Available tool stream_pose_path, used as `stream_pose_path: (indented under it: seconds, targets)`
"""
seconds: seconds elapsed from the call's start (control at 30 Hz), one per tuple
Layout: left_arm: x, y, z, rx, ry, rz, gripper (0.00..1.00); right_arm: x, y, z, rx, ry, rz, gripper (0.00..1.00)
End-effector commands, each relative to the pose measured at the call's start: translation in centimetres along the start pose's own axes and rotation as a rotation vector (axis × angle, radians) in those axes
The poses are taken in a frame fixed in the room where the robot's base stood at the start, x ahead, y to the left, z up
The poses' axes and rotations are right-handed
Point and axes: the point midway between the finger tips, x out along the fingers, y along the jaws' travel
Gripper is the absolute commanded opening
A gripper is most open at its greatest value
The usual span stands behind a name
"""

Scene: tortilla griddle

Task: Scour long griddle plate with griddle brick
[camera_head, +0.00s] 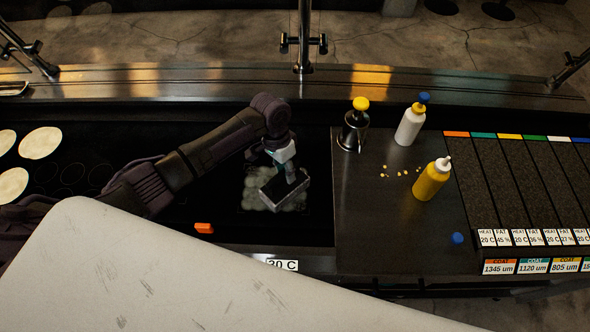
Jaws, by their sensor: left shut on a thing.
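The griddle brick (279,191), a dark block with a pale edge, is tilted on the griddle over a light grey, cloudy patch (254,190). My left gripper (292,173) reaches down from above and is shut on the brick. The long dark griddle plate (316,215) stretches to the left, partly hidden under my left arm and a large pale panel in the foreground. My right gripper is not in view.
Several tortillas (40,143) lie at the far left. An orange block (204,228) sits near the front edge. Right of the plate stand a yellow-capped metal container (354,125), a white bottle (409,125) and a yellow bottle (431,180). Yellow crumbs lie between them.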

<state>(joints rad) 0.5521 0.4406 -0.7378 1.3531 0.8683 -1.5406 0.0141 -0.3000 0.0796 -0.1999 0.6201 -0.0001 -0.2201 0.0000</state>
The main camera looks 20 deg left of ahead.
Motion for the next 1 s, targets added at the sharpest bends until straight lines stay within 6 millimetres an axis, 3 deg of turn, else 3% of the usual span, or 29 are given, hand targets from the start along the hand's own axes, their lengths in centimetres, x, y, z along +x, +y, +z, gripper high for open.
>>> stream_pose_path:
  seconds: [0.2, 0.57, 1.0]
  targets:
    - [-0.1, -1.2, 1.3, -0.003, -0.006, -0.003, 0.0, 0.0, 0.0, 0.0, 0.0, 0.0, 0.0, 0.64]
    - [-0.2, -1.4, 1.4, -0.003, -0.005, -0.002, 0.0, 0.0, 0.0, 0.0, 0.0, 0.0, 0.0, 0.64]
    - [-1.1, -4.3, 4.4, -0.004, -0.003, -0.002, 0.0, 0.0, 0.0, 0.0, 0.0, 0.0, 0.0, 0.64]
